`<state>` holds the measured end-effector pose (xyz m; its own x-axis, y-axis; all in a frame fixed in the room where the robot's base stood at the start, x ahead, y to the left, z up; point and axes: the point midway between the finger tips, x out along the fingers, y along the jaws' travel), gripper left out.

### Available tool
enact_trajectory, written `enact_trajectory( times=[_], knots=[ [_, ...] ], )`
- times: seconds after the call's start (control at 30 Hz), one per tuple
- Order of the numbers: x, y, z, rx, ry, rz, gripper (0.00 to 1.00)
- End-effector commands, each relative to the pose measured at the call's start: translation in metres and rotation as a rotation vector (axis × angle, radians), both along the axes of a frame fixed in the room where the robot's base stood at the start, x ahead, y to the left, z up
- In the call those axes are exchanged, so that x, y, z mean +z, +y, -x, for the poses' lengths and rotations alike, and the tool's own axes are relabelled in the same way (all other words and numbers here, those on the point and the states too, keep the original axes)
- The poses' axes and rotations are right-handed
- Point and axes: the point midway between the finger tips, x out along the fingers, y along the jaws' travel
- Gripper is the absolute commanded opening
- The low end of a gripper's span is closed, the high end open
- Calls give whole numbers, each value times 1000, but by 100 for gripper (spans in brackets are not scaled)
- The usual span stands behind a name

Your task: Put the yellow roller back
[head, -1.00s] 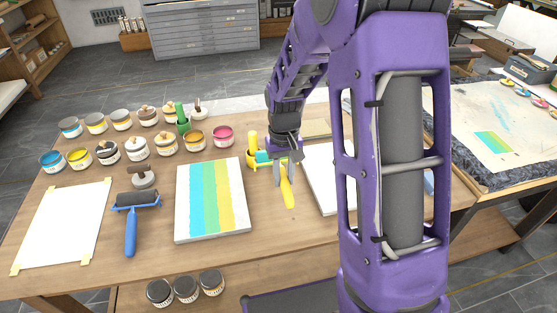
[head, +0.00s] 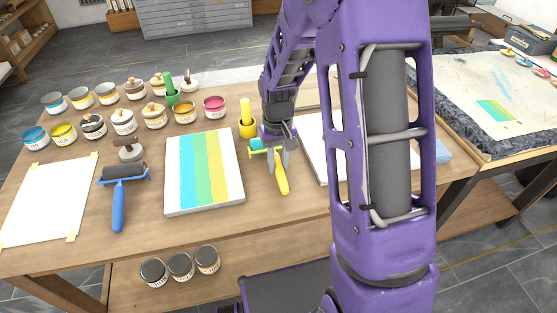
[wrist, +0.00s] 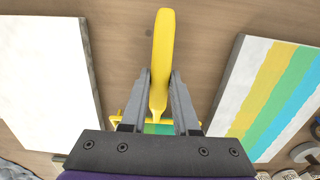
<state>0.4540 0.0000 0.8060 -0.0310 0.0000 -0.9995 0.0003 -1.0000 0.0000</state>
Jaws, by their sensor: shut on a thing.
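The yellow roller (head: 281,178) has a long yellow handle, a yellow frame and a teal-green roller head. My gripper (head: 278,161) is shut on its handle. In the wrist view, the handle (wrist: 162,50) lies between the two fingers of my gripper (wrist: 159,90), with the frame and green roller head partly hidden behind my gripper's body. In the head view, the handle points to the front of the table. I cannot tell its exact height above the wood.
A striped slab (head: 204,172) lies left of my gripper, and a white slab (wrist: 45,80) lies on the other side. A blue roller (head: 119,200), white paper (head: 45,200) and several ink jars (head: 123,121) are farther left. Bare wood shows between the two slabs.

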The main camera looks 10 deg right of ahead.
Motion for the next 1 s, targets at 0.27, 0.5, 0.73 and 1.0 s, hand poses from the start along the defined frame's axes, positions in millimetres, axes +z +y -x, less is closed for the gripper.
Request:
enact_trajectory(
  times=[0.27, 0.5, 0.73, 1.0],
  knots=[
    [-5, 0, 0, 0, -1, 0, 0],
    [-5, 0, 0, 0, -1, 0, 0],
    [-6, 0, 0, 0, -1, 0, 41],
    [-7, 0, 0, 0, 0, 0, 64]
  ],
)
